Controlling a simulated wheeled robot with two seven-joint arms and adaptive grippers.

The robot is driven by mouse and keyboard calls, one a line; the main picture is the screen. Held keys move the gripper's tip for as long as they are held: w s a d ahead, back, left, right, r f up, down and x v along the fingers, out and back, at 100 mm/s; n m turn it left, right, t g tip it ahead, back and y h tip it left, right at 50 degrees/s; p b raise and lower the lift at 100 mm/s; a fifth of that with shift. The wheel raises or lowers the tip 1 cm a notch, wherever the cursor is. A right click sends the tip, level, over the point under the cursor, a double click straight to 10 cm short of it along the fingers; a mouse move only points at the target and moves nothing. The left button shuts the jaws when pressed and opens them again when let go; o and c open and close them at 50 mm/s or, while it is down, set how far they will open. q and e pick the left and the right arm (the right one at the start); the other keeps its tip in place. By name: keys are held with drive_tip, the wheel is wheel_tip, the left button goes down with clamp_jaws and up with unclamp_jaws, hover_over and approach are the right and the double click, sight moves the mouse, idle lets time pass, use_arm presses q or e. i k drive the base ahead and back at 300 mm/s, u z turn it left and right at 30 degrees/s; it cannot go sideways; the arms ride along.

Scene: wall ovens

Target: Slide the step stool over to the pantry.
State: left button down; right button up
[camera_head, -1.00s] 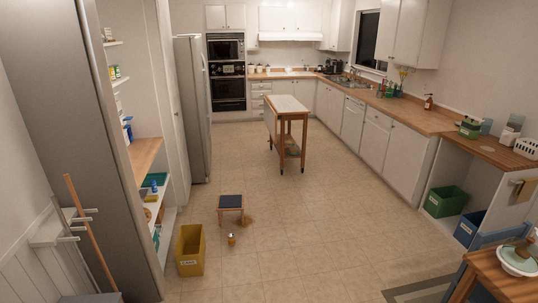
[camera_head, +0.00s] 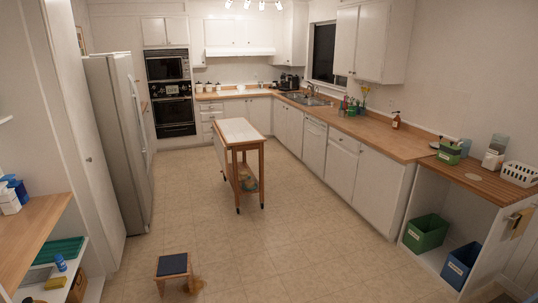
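The step stool (camera_head: 174,270) is a small wooden stool with a dark blue top. It stands upright on the tiled floor at the lower left. A brown patch or small item lies on the floor at its right side; I cannot tell what it is. The pantry is the open shelving at the left edge, with a wooden counter (camera_head: 32,222) and white lower shelves (camera_head: 92,282) holding a green tray and other items. The stool stands apart from it, to its right. Neither of my grippers is in view.
A wheeled wooden kitchen cart (camera_head: 240,135) stands mid-floor beyond the stool. A fridge (camera_head: 118,140) is at the left, beyond the pantry. Cabinets line the right wall, with a green bin (camera_head: 425,233) and a blue bin (camera_head: 461,264) in an open one. The floor between is clear.

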sight(177, 265)
drive_tip(key=u, duration=0.05)
drive_tip(key=i, duration=2.1)
drive_tip(key=u, duration=0.6)
drive_tip(key=i, duration=1.95)
drive_tip(key=u, duration=0.3)
